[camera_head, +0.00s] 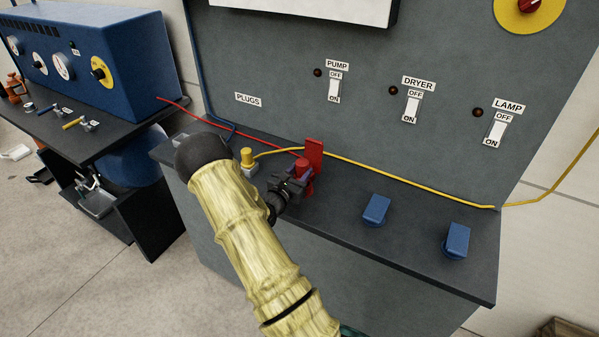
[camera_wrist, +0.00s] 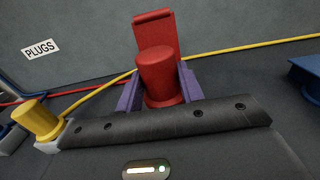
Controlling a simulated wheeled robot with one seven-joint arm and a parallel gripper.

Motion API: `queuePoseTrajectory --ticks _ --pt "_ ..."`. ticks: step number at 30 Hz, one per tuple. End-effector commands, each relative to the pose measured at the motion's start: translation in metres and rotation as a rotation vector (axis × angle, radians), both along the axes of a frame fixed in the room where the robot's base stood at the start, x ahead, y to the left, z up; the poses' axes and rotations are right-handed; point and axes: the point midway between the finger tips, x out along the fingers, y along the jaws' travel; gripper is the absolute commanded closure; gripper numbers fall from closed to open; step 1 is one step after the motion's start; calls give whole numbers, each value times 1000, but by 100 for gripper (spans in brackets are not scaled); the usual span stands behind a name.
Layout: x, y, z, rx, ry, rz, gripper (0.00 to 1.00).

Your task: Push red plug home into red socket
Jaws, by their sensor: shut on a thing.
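The red plug (camera_head: 305,183) stands at the middle of the grey bench top, and its red cable (camera_head: 230,126) runs off to the left. The red upright flap (camera_head: 314,153), seemingly the red socket's lid, stands raised right behind it. In the wrist view the plug (camera_wrist: 158,72) is upright between two purple fingers, with the flap (camera_wrist: 153,30) behind. My gripper (camera_wrist: 160,92) is shut on the plug. The socket's opening is hidden under the plug and my gripper (camera_head: 296,182), so I cannot tell how deep the plug sits.
A yellow plug (camera_head: 247,157) stands in a pale socket just left, its yellow cable (camera_head: 400,176) passing behind the red flap. Two blue lidded sockets (camera_head: 376,208) (camera_head: 456,240) sit to the right, with clear bench between. The switch panel (camera_head: 290,90) rises behind.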

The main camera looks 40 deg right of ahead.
Motion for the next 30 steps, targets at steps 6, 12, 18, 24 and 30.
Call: queuePoseTrajectory --ticks 6,12,18,24,30 --pt "0 0 -5 -1 0 0 87" --pt "0 0 -9 -1 -1 0 87" --pt "0 0 -13 -1 -1 0 87" --pt "0 0 -17 -1 -1 0 87" --pt "0 0 -21 -1 -1 0 87"
